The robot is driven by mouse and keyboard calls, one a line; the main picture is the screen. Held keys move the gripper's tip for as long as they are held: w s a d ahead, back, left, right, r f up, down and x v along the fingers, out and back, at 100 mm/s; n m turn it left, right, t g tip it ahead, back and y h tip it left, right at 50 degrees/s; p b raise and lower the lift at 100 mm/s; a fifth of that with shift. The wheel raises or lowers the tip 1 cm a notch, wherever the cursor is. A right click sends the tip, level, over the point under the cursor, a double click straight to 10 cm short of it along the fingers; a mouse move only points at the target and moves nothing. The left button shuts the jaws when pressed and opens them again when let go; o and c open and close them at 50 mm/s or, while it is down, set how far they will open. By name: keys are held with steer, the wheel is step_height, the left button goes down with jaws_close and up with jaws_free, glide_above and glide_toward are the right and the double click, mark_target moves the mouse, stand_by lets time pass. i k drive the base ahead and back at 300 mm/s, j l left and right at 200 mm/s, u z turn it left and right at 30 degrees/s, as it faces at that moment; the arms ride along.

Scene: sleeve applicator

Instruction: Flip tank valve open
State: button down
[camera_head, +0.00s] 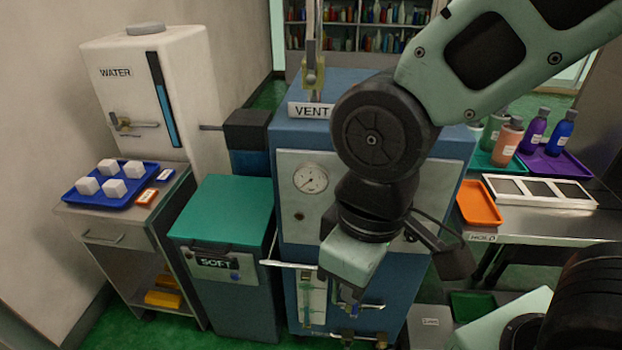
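The white water tank (150,85), labelled WATER, stands at the back left with a dark blue level strip on its front. My arm hides part of the machine's front.
The blue machine (292,165) has a gauge and a rod sticking out at left. A green-lidded SOFT bin (222,205) stands between it and a cart. A blue tray (128,203) with several white cubes lies on the cart below the tank. Bottles and an orange tray (480,204) are at right.

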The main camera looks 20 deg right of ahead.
mark_target(113, 115)
steer(key=i+j, duration=0.4)
steer(key=j, duration=0.2)
steer(key=i+j+u, duration=0.1)
steer(key=i+j, duration=0.25)
steer(key=j, duration=0.3)
steer(key=i+j, duration=0.4)
steer(key=j, duration=0.2)
steer(key=i+j+u, duration=0.1)
steer(key=i+j, duration=0.3)
steer(key=j, duration=0.2)
steer(key=i+j, duration=0.4)
steer(key=j, duration=0.15)
steer(key=u, duration=0.05)
